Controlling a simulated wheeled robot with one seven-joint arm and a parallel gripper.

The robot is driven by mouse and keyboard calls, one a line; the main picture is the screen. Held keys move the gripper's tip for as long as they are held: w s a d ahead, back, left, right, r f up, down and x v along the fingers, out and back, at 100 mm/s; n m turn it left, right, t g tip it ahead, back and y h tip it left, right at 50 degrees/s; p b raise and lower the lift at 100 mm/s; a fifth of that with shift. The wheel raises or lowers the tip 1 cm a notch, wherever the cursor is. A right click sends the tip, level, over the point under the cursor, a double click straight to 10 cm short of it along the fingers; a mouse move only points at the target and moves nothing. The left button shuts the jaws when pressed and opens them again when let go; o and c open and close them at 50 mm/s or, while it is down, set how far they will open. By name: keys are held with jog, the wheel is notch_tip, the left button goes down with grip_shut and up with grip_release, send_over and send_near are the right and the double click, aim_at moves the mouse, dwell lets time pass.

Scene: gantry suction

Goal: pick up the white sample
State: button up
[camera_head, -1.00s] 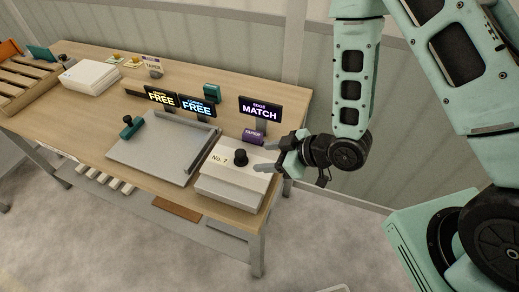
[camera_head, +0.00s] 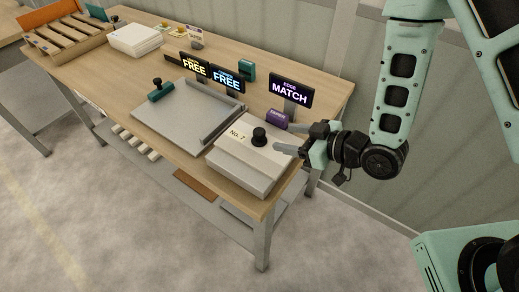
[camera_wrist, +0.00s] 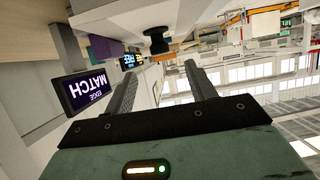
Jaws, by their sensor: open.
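A white box marked "No. 7" (camera_head: 240,158) with a black knob (camera_head: 259,136) on top sits at the near right corner of the table. The knob also shows in the wrist view (camera_wrist: 157,40), beyond the fingertips. My gripper (camera_head: 283,138) is open and empty, with its fingers pointing at the knob from the right. The knob looks just ahead of the fingers; I cannot tell whether it is between them. Another white item, a flat stack or box (camera_head: 136,39), lies at the far left of the table. Which one is the white sample is not marked.
A grey plate fixture (camera_head: 178,119) with a teal-handled piece (camera_head: 160,91) is left of the No. 7 box. Behind stand two "FREE" signs (camera_head: 194,66), an "EDGE MATCH" sign (camera_head: 290,93) and a purple block (camera_head: 276,119). A wooden rack (camera_head: 66,37) is at far left.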

aim_at(254, 131)
jog(key=shift+w+a+f+b, duration=0.45)
jog(key=shift+a+f+b, duration=0.1)
jog(key=shift+b, duration=0.3)
jog(key=shift+w+a, duration=0.15)
jog(key=shift+a, duration=0.15)
jog(key=p+x, duration=0.1)
jog(key=x, duration=0.2)
jog(key=shift+w+a, duration=0.25)
jog(key=shift+p+x, duration=1.45)
jog(key=shift+x, duration=1.5)
jog(key=shift+f, duration=0.1)
grip_shut()
